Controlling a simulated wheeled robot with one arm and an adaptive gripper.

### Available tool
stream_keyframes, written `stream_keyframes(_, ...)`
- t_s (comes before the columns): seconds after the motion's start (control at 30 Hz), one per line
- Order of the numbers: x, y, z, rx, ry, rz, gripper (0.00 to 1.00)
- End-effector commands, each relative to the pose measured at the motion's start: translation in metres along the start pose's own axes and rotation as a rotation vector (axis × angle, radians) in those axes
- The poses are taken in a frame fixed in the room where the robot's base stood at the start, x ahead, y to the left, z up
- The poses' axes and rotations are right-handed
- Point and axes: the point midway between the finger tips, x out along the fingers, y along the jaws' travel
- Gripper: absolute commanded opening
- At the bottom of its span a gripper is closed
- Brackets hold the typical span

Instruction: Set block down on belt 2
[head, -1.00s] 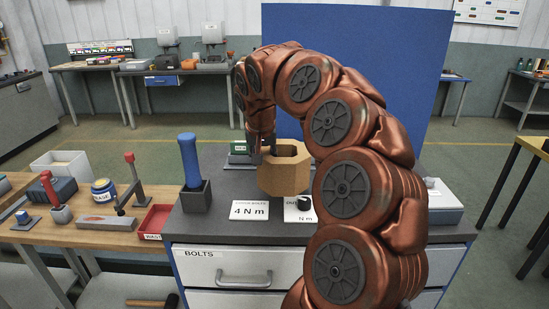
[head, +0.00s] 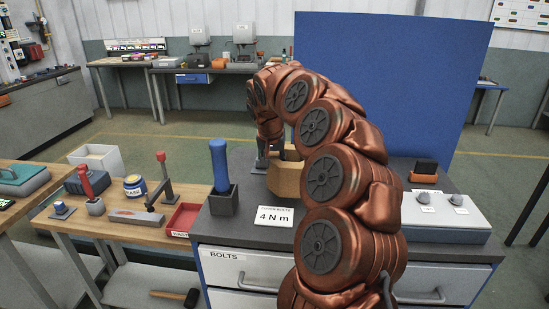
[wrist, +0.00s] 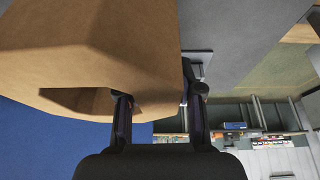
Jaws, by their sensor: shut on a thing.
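The block (head: 285,181) is a tan, many-sided piece with a hollow middle, over the grey top of the drawer cabinet in the head view. My gripper (head: 272,152) is at its far left side, partly hidden by my arm. In the wrist view the block (wrist: 90,45) fills the upper left. My gripper (wrist: 158,105) is shut on its wall, one finger at the hollow and the other outside. I cannot tell whether the block touches the cabinet top. I see nothing marked as belt 2.
A "4 N m" card (head: 274,217) lies in front of the block. A blue-handled tool in a dark holder (head: 222,180) stands to the left. A red tray (head: 186,218) is on the wooden bench. A grey box (head: 445,215) is at right. A blue panel (head: 395,75) stands behind.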

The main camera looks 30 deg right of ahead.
Motion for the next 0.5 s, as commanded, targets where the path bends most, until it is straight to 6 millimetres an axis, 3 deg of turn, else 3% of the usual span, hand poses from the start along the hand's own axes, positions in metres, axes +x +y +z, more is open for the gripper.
stream_keyframes(0.3,0.021,0.000,0.008,-0.001,0.002,-0.001,0.00)
stream_keyframes(0.5,0.022,0.000,0.008,-0.001,0.004,-0.001,0.00)
